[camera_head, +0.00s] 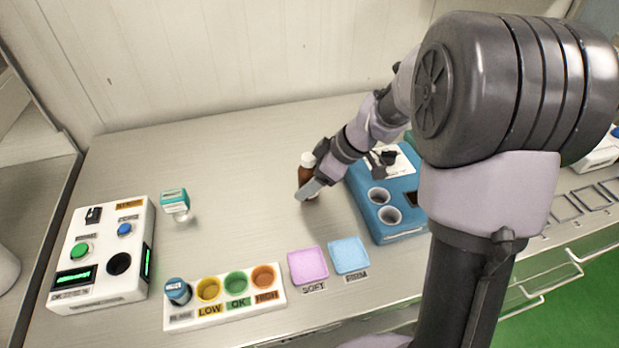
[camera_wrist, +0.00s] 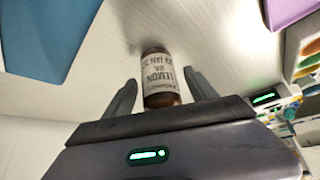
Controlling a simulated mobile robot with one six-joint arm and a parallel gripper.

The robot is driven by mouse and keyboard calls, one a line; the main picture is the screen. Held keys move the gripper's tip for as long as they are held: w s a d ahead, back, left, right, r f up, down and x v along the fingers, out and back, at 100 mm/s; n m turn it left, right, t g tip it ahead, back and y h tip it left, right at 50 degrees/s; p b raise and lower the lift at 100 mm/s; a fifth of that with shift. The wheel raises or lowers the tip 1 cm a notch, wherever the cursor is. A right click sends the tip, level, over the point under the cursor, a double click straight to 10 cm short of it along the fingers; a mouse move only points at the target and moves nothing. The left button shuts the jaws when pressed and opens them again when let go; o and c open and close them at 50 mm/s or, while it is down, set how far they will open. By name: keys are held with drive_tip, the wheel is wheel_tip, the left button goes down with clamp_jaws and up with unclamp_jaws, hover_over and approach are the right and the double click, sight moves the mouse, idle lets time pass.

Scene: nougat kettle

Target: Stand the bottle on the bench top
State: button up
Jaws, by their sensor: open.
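The bottle (camera_head: 305,175) is small and brown with a white cap. In the head view it looks upright on the bench top (camera_head: 240,150), left of the blue device, and my gripper partly covers it. In the wrist view the bottle (camera_wrist: 161,78) shows its white printed label, with the text upside down, between my two fingers. My gripper (camera_head: 311,186) is open around the bottle. In the wrist view a gap shows on each side between the fingers (camera_wrist: 161,82) and the bottle. Whether its base touches the bench is hard to tell.
A blue device with two round wells (camera_head: 399,232) stands close right of the bottle. Pink (camera_head: 308,266) and light blue (camera_head: 349,255) pads, a colored-cup rack (camera_head: 225,310), a teal-topped item (camera_head: 174,201) and a white control box (camera_head: 103,255) lie nearer or left. The bench behind is clear.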

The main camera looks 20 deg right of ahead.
drive_tip(key=p+v, duration=0.4)
drive_tip(key=v, duration=0.8)
drive_tip(key=s+a+r+m+h, duration=0.1)
drive_tip(key=s+a+r+m, duration=0.1)
drive_tip(key=s+m, duration=0.3)
drive_tip(key=s+a+r+m+t+h, duration=0.1)
drive_tip(key=s+a+m, duration=0.3)
drive_tip(key=s, duration=0.4)
drive_tip(key=s+a+r+m+t+h, duration=0.1)
drive_tip(key=s+a+r+m, duration=0.2)
drive_tip(key=s+m, duration=0.3)
drive_tip(key=shift+s+a+m, duration=0.3)
drive_tip(key=shift+s, duration=0.5)
drive_tip(key=shift+r, duration=0.15)
